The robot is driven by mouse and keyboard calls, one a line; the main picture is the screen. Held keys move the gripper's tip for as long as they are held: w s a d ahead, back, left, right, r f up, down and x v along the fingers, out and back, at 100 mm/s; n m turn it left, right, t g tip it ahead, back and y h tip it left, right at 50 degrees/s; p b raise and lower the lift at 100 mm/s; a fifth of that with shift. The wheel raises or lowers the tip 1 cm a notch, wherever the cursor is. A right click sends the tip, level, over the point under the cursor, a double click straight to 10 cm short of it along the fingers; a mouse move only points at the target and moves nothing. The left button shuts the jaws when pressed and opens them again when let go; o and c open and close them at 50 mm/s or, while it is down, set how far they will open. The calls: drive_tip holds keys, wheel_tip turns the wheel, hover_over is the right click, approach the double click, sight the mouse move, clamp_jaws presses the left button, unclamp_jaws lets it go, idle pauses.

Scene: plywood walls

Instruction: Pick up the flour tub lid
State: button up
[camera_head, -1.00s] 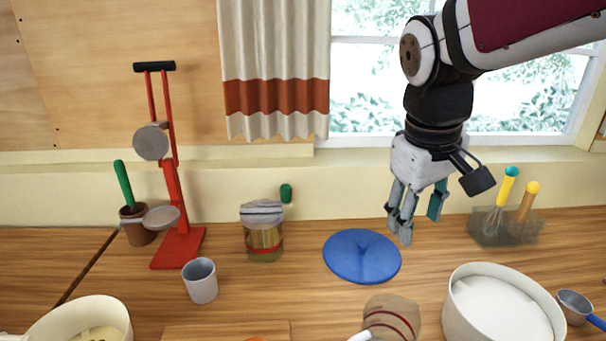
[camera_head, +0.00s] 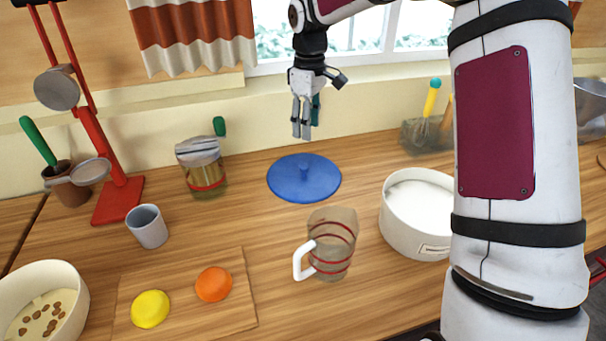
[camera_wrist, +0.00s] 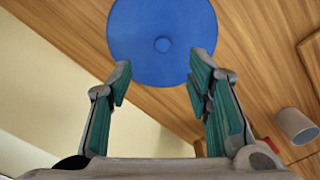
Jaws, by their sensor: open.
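The flour tub lid (camera_head: 290,184) is a round blue disc with a small central knob, lying flat on the wooden counter. In the wrist view the lid (camera_wrist: 140,30) lies beyond the fingertips, its knob facing the camera. My gripper (camera_head: 302,132) hangs above and behind the lid, fingers pointing down, empty and apart from it. In the wrist view my gripper (camera_wrist: 160,75) is open, with teal finger pads spread wide. The white tub (camera_head: 418,234) of flour stands uncovered to the right of the lid.
A measuring jug (camera_head: 335,256) stands in front of the lid. A glass jar (camera_head: 205,181), a grey cup (camera_head: 147,227) and a red stand (camera_head: 118,200) are to the left. A utensil holder (camera_head: 420,136) is at the back right. A cutting board (camera_head: 190,268) holds a lemon and an orange.

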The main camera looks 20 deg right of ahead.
hover_over(304, 166)
drive_tip(key=f, duration=0.5)
drive_tip(key=d+f, duration=0.1)
drive_tip(key=f, duration=0.2)
drive_tip(key=shift+s+f, duration=0.15)
drive_tip(key=shift+s, duration=0.05)
drive_tip(key=shift+w+a+f+p, duration=0.1)
drive_tip(key=shift+a+f+p, duration=0.1)
drive_tip(key=shift+f, duration=0.7)
drive_tip(key=shift+w+a+f+p, duration=0.1)
drive_tip(key=shift+a+f+p, duration=0.1)
drive_tip(key=shift+f, duration=0.7)
drive_tip(key=shift+w+a+f+p, duration=0.1)
drive_tip(key=shift+f+p, duration=0.1)
drive_tip(key=shift+f, duration=0.7)
clamp_jaws()
